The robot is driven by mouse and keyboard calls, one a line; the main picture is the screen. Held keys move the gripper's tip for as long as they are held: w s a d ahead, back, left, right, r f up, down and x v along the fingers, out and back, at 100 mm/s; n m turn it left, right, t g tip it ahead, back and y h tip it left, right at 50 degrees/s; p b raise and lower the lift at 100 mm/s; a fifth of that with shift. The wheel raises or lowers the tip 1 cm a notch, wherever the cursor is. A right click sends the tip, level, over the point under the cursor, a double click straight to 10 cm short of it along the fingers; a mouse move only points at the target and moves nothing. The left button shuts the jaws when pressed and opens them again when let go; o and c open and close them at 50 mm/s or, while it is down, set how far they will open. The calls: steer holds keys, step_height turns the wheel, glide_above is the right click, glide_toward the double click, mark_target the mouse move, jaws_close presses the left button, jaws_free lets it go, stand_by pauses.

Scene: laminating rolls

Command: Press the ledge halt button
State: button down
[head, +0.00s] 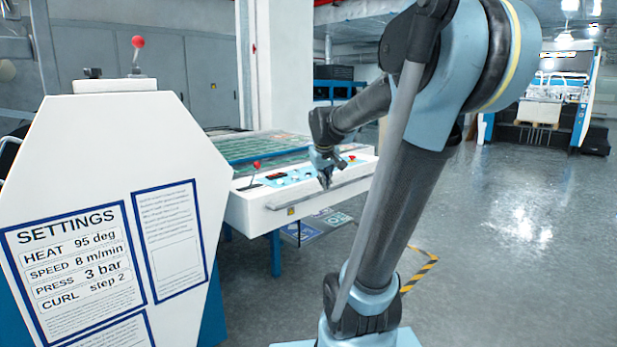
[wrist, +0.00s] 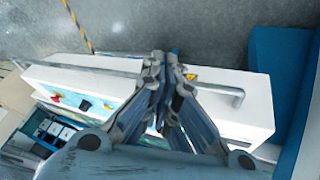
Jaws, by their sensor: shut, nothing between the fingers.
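The pale ledge (head: 262,213) juts from the front of the machine, with a blue control panel (head: 288,177) on its top. A small red button-like piece (head: 351,158) shows near the right end of the ledge; I cannot tell for certain that it is the halt button. My gripper (head: 325,181) is shut and empty, pointing down at the ledge's front edge, left of the red piece. Its closed fingers (wrist: 172,62) hide part of the ledge in the wrist view.
A grey handle bar (head: 330,191) runs along the ledge front. A red-knobbed lever (head: 256,166) stands at the ledge's left. A white settings board (head: 130,150) blocks the left foreground. Another red-knobbed lever (head: 138,42) rises behind it. Open floor (head: 500,240) lies to the right.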

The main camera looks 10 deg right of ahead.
steer(key=w+r+n+t, duration=0.1)
steer(key=w+r, duration=0.1)
steer(key=w, duration=0.5)
steer(key=w+r+n+t, duration=0.1)
steer(key=w+r, duration=0.2)
steer(key=w, duration=0.5)
step_height(320, 180, up, 2)
steer(key=n+t, duration=0.1)
glide_above(308, 174)
steer(key=w, duration=0.2)
steer(key=shift+s+a+r+h, duration=0.2)
steer(key=shift+s+a+h, duration=0.05)
steer(key=shift+a+h, duration=0.05)
steer(key=shift+f, duration=4.45)
steer(key=shift+s+f, duration=0.15)
steer(key=shift+f, duration=0.55)
steer(key=shift+r, duration=0.8)
